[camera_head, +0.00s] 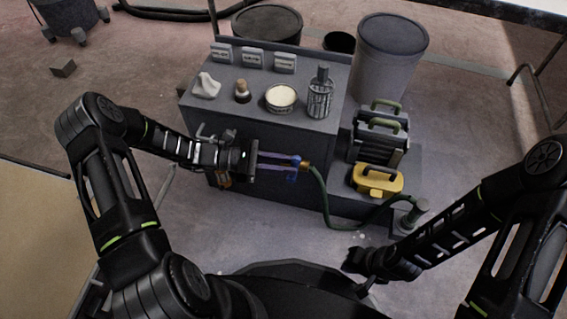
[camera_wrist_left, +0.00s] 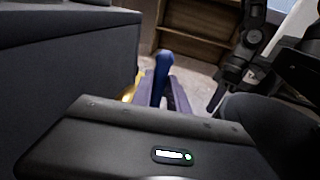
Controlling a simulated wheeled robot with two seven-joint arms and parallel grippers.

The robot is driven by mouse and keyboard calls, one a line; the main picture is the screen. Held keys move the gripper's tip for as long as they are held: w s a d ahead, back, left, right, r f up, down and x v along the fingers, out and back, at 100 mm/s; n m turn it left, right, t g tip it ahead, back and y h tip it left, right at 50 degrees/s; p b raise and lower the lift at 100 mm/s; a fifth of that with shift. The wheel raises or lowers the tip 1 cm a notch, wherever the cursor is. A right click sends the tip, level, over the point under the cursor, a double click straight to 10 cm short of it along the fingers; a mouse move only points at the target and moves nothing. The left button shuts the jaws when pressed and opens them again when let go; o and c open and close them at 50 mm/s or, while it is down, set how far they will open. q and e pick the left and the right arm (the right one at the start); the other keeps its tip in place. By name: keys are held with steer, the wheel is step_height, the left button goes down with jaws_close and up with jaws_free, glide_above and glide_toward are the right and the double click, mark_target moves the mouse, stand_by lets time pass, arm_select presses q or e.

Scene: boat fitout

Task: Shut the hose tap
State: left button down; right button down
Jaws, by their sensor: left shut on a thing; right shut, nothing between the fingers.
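The hose tap shows as a brass fitting (camera_head: 305,166) at the front right of the grey cabinet, with a green hose (camera_head: 322,200) running from it down to the right. My left gripper (camera_head: 292,167) reaches in from the left against the cabinet's front, its fingers at the tap. In the left wrist view its fingers are shut on the tap's blue lever (camera_wrist_left: 166,66), which stands up between them. The exact contact and much of the tap body are hidden. My right gripper (camera_head: 362,264) is shut and empty, low over the floor, away from the tap.
The grey cabinet (camera_head: 245,87) carries a white cloth, a jar, a round tin and a dark bottle. A yellow case (camera_head: 377,180) and dark cases with green handles stand to its right. A large grey bin (camera_head: 390,55) stands behind. Floor in front is mostly clear.

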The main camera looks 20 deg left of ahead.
arm_select(q)
steer(key=c, duration=1.3)
jaws_free()
steer(key=shift+r, duration=0.1)
step_height(320, 180, up, 10)
steer(key=p, duration=0.4)
